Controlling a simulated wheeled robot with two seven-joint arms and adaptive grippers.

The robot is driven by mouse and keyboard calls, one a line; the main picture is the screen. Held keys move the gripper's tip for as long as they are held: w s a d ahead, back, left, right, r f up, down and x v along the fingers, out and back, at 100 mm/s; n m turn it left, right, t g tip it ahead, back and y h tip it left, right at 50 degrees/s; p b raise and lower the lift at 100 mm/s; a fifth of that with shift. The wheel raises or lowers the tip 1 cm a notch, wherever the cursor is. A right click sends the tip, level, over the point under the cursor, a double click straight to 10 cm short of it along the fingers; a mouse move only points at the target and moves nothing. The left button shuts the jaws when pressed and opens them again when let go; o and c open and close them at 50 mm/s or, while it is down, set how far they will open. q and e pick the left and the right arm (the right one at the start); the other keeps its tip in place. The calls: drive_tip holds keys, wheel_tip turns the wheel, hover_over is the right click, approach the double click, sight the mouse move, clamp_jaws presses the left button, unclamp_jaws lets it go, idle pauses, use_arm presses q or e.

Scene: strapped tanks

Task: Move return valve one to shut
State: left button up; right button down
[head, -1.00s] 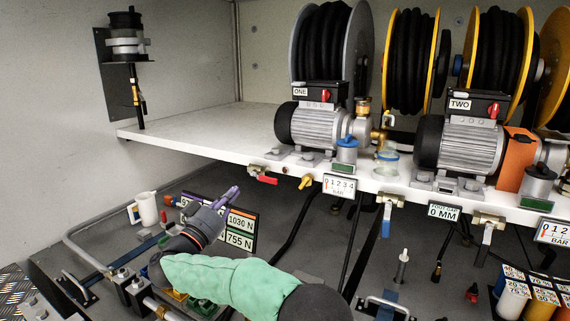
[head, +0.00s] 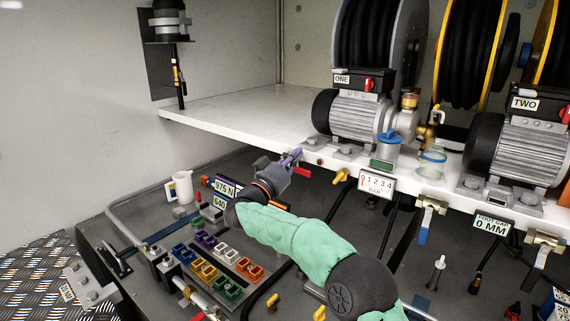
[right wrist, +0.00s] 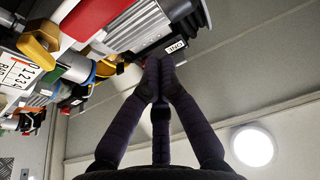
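Under the shelf's front edge below pump ONE is a valve with a red lever (head: 302,172). A yellow-handled valve (head: 341,176) is just to its right. I see no label naming either as return valve one. My right gripper (head: 293,157) is at the shelf edge, its tips close to the red lever; contact cannot be told. In the right wrist view, the right gripper's dark fingers (right wrist: 159,62) meet at their tips with nothing visible between them. The red lever (right wrist: 92,14) and yellow handle (right wrist: 38,42) lie to their left. My left gripper is out of view.
Pump ONE (head: 362,122) stands on the white shelf (head: 225,127) above. Coloured blocks (head: 204,270) and a white jug (head: 181,187) are below, with display panels behind my arm.

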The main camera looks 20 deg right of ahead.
sight(297, 167)
drive_tip(key=shift+w+d+f, duration=0.1)
drive_tip(key=shift+d+f, duration=0.05)
drive_tip(key=shift+f, duration=0.8)
drive_tip(key=shift+w+d+f, duration=0.1)
drive_tip(key=shift+d+f, duration=0.05)
drive_tip(key=shift+f, duration=0.75)
drive_tip(key=shift+d, duration=0.1)
